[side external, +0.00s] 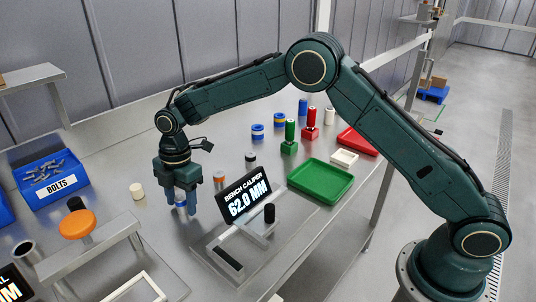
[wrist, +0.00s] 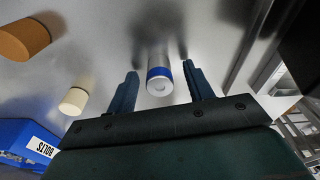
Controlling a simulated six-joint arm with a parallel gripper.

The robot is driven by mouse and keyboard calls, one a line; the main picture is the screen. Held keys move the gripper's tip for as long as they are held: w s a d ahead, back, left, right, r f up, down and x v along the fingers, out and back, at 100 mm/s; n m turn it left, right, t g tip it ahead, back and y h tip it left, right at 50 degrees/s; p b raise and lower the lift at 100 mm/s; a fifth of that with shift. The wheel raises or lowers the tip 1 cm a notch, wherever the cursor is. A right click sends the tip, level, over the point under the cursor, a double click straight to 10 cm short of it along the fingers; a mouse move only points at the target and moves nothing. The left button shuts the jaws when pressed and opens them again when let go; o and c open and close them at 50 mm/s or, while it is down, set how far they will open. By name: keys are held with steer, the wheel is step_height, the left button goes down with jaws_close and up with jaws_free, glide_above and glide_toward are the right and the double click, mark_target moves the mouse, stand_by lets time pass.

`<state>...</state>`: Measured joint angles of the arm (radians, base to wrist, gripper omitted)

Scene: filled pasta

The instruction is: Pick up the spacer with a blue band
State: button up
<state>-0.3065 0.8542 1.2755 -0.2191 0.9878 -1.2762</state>
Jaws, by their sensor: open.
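The spacer with a blue band (wrist: 158,74) is a short pale grey-white cylinder with a blue ring near its end. In the wrist view it sits between my two fingers, with a gap on each side. My gripper (wrist: 161,70) is open and holds nothing. In the side view my gripper (side external: 181,207) points down at the bench with its fingers on either side of the spacer (side external: 181,209), which is partly hidden by them. The spacer appears to stand upright on the metal bench.
A cream cylinder (side external: 137,191) and an orange-brown cylinder (side external: 219,180) stand nearby. The bench caliper sign (side external: 243,199) is to the right. A blue bolts bin (side external: 54,182) is left. A green tray (side external: 320,181) and several coloured parts lie farther right.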

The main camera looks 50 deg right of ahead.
mark_target(182, 201)
steer(key=c, duration=1.1)
steer(key=shift+r, duration=0.1)
steer(key=shift+r, duration=4.95)
steer(key=shift+s, duration=0.15)
steer(key=shift+s+a+r, duration=0.1)
steer(key=shift+s+a, duration=0.1)
steer(key=shift+s, duration=0.35)
steer(key=s+d+f+m, duration=0.1)
steer(key=s+m, duration=0.1)
steer(key=s, duration=1.6)
steer(key=shift+s, duration=0.2)
